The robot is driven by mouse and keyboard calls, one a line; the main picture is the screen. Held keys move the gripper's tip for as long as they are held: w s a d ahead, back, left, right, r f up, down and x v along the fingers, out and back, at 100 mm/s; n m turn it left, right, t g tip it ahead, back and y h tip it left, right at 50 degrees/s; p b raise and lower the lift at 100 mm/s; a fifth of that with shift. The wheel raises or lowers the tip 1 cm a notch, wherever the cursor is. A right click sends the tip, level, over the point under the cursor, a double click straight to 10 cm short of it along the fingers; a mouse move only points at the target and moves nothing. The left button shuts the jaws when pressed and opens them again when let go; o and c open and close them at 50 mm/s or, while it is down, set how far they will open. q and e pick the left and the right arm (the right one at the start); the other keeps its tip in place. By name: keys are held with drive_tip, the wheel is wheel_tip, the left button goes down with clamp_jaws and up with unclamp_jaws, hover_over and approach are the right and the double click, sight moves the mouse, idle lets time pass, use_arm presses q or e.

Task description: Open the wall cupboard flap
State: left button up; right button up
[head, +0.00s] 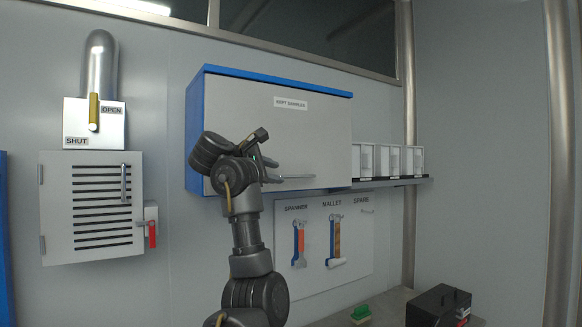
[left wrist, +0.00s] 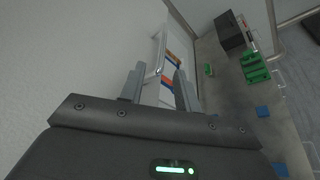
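The wall cupboard (head: 191,130) is a blue box on the wall. Its grey flap (head: 300,130), labelled as kept samples, is shut across the front. A pale bar handle (head: 297,178) runs along the flap's lower edge; it also shows in the left wrist view (left wrist: 158,52). My left gripper (head: 268,162) is in front of the flap's lower part, close to the handle's left end. In the left wrist view its two fingers (left wrist: 158,84) are apart with nothing held between them, and the handle lies beyond the fingertips. My left arm hides the flap's lower left corner. My right gripper is out of view.
Below hangs a tool board (head: 350,270) with a spanner (head: 299,245) and a mallet (head: 335,240). A shelf (head: 400,183) with white boxes adjoins on the right. A vented panel (head: 60,215) is at left. A black box (head: 438,305) stands on the bench.

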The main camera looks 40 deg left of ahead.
sight(287, 176)
use_arm(q)
drive_tip(key=p+x, duration=0.3)
drive_tip(key=x, duration=0.4)
drive_tip(key=shift+w+d+f, duration=0.1)
drive_tip(key=shift+w+d, duration=0.05)
drive_tip(key=shift+w, duration=0.1)
drive_tip(key=shift+f, duration=0.1)
drive_tip(key=shift+c, duration=0.3)
drive_tip(key=shift+w, duration=0.1)
clamp_jaws()
